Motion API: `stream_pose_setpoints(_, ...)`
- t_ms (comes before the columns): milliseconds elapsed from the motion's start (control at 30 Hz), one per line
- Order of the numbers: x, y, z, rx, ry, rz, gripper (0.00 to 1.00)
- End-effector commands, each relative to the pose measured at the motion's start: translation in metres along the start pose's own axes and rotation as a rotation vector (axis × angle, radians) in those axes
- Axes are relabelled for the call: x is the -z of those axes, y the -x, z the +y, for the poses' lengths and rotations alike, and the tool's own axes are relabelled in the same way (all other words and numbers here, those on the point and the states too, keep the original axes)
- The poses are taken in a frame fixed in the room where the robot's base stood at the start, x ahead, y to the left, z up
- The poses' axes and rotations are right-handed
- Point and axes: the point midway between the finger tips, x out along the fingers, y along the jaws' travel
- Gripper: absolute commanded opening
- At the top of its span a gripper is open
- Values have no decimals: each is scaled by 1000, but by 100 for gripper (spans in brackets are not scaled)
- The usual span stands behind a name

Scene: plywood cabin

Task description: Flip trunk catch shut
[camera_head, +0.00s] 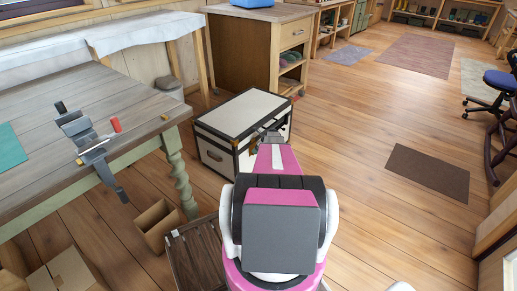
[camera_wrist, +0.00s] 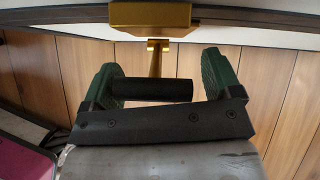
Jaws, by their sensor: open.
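The trunk (camera_head: 240,112) is cream with dark edging and brass corners, and stands on the floor with its lid down. My gripper (camera_head: 270,137) is at its near right side, partly hidden by my arm. In the wrist view a brass catch plate (camera_wrist: 150,15) sits on the trunk's dark edge at the top. A thin brass stem (camera_wrist: 155,62) runs from it toward a black cylindrical bar (camera_wrist: 150,90). My open gripper also shows there (camera_wrist: 165,80), its green-padded fingers on either side of the bar. The bar is close to the left pad, with a small gap at the right pad; I cannot tell about contact.
A workbench (camera_head: 90,100) with a vice stands left of the trunk. A wooden cabinet (camera_head: 255,50) stands behind it. An open cardboard box (camera_head: 158,222) and a dark slatted crate (camera_head: 193,250) lie near left. The floor at right is mostly clear, with a brown mat (camera_head: 428,172).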

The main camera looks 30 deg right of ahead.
Motion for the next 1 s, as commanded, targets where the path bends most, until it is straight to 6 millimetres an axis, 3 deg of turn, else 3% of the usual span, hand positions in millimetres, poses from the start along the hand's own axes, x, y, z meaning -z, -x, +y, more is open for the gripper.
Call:
stream_pose_setpoints(267, 0, 13, 2, -2, 1, 0, 84)
stream_pose_setpoints(733, 0, 93, 1, 2, -1, 0, 84)
stream_pose_setpoints(1000, 1, 109, -1, 1, -1, 0, 84)
